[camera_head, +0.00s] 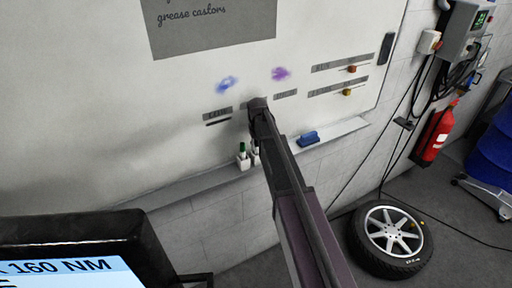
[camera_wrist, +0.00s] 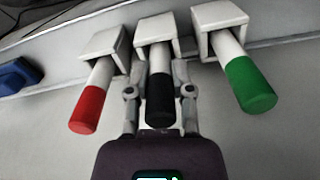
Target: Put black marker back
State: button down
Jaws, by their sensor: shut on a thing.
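The black marker (camera_wrist: 160,98) has a white body and a black cap, in the middle of the wrist view. Its white end is in the middle white holder (camera_wrist: 155,30), cap toward me. My gripper (camera_wrist: 160,85) is shut on the marker, one finger on each side. A red-capped marker (camera_wrist: 90,100) sits in the left holder (camera_wrist: 102,44) and a green-capped marker (camera_wrist: 245,80) in the right holder (camera_wrist: 218,17). In the head view the green marker (camera_head: 242,148) shows on the ledge; my arm hides the black and red ones.
The holders stand at the whiteboard (camera_head: 150,120) by its ledge (camera_head: 190,184). A blue eraser (camera_head: 308,138) lies on the ledge to the right, also in the wrist view (camera_wrist: 15,76). A screen (camera_head: 75,255) is at lower left. A wheel (camera_head: 390,238) and fire extinguisher (camera_head: 435,135) are at right.

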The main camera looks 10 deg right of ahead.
jog(key=shift+f, duration=0.2)
jog(key=c, duration=0.5)
grip_release()
jog(key=shift+r, duration=0.25)
notch_tip(320, 180, up, 12)
jog(key=p, duration=1.2)
jog(key=shift+s, duration=0.1)
jog(key=shift+f, duration=0.1)
jog(key=s+m, duration=0.1)
jog(key=s, duration=2.7)
jog(key=shift+s, duration=0.35)
jog(key=shift+a, duration=0.1)
